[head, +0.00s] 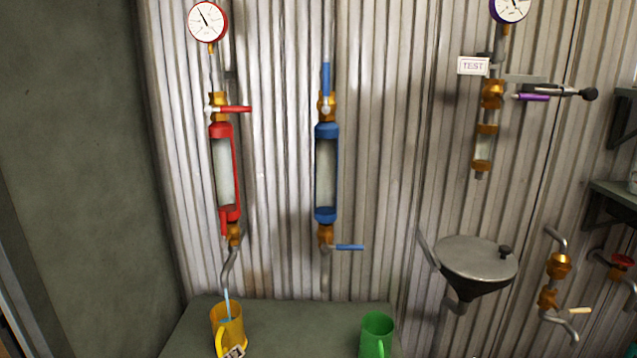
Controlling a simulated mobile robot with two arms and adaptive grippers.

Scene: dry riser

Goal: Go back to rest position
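Neither of my grippers shows in the head view. The red sight-glass cylinder (225,170) hangs on the wall at left; its upper red lever (236,109) lies horizontal and its lower red lever (223,222) hangs vertical. A thin bluish stream (227,303) runs from its bent spout (228,268) into a yellow mug (228,328). The blue sight-glass cylinder (326,172) is to its right; its upper blue lever (326,80) stands vertical and its lower blue lever (349,247) is horizontal.
The mug and a green mug (376,335) stand on a grey surface (300,325). At right are a funnel-shaped basin (477,262), a "TEST" sign (473,66), a purple-handled valve (534,97) and a brass tap (558,266). Shelves (615,192) jut out at far right.

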